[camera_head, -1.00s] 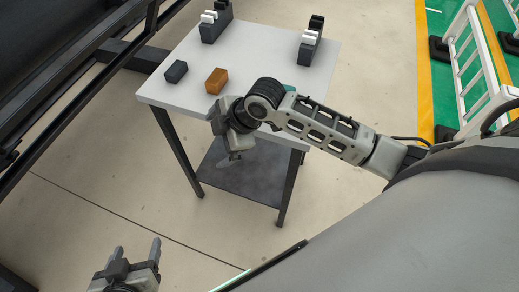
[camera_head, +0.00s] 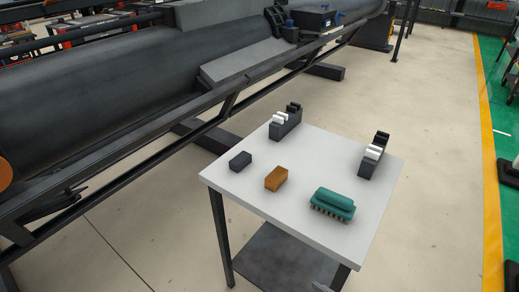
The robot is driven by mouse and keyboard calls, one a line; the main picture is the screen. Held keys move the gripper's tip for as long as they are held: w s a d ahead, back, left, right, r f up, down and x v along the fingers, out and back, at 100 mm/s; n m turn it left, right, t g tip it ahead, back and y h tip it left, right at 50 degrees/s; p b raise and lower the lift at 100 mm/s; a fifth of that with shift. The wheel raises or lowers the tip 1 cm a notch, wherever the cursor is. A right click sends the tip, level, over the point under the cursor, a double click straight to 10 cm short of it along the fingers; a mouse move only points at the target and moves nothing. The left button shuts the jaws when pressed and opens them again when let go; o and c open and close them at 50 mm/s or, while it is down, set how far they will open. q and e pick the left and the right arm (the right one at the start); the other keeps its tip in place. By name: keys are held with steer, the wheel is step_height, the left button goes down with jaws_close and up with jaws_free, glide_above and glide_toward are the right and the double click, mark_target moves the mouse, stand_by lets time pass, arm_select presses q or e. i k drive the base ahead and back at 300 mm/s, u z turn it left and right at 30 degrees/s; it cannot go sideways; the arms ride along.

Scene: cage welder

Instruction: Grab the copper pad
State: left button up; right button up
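The copper pad (camera_head: 276,178) is an orange-brown block. It lies on the white table (camera_head: 300,222) near its front left side, between a dark block and a green brush, touching neither. Nothing grips it. A small grey piece, apparently the tip of my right gripper (camera_head: 322,287), shows at the bottom edge by the table's front, below the tabletop. Most of it is cut off, so its opening cannot be seen. My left gripper is out of view.
The dark block (camera_head: 240,161) is left of the pad, the green brush (camera_head: 332,204) right of it. Two black holders with white pieces, a left one (camera_head: 286,123) and a right one (camera_head: 374,157), stand at the back. A large machine with a dark cylinder (camera_head: 120,95) runs behind.

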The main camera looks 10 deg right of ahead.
mark_target(277, 177)
steer(key=u, duration=2.5)
steer(key=k, duration=1.15)
steer(key=z, duration=1.4)
